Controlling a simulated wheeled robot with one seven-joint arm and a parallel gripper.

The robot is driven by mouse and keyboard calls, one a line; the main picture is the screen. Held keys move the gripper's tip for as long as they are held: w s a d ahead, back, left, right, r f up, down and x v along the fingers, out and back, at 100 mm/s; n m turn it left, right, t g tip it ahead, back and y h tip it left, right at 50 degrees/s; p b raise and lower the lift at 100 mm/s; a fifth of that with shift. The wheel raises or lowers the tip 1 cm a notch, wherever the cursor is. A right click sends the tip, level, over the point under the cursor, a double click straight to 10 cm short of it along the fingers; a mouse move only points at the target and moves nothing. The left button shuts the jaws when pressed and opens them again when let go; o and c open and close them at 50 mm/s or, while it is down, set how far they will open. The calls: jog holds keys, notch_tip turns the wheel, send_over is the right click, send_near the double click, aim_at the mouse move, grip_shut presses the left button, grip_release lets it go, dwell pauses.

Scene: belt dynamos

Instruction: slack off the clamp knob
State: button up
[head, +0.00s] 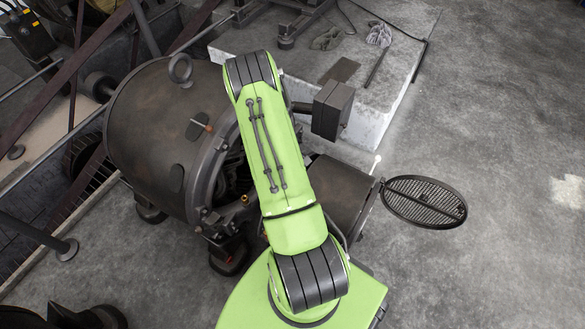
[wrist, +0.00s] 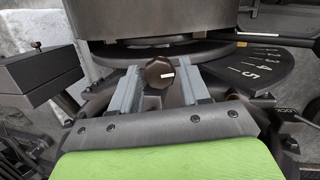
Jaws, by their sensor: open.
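The clamp knob (wrist: 158,74) is a dark, faceted knob with a short white mark, in the middle of the wrist view. My gripper (wrist: 159,80) is open, with one grey finger on each side of the knob. Gaps show between the knob and both fingers, so it is not gripped. A dark plate with a numbered scale (wrist: 257,66) shows to the right of the knob, its pointer unclear. In the head view my green arm hides both the gripper and the knob.
A large dark dynamo (head: 155,125) stands at left in the head view. A dark box (head: 332,108) juts out right of my arm. A round grille (head: 425,201) lies further right. A concrete plinth (head: 375,115) is behind; the floor at right is clear.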

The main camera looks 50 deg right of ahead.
jog(key=p+v, duration=0.4)
jog(key=v, duration=1)
jog(key=shift+r, duration=0.2)
jog(key=w+a+r+t+p, duration=0.1)
jog(key=a+r, duration=0.4)
jog(key=r, duration=0.3)
jog(key=a+r+m+t+p, duration=0.15)
jog(key=a+r, duration=0.25)
jog(key=r, duration=0.4)
jog(key=w+a+r+t+p, duration=0.1)
jog(key=a+r+p, duration=0.1)
jog(key=a+r, duration=0.4)
jog(key=s+a+r+t+y+p, duration=0.2)
jog(key=s+a+r+t+p, duration=0.2)
jog(key=s+a+r, duration=0.8)
jog(key=v, duration=0.3)
jog(key=shift+a+r, duration=0.15)
jog(key=shift+w+m, duration=0.1)
jog(key=shift+m, duration=0.15)
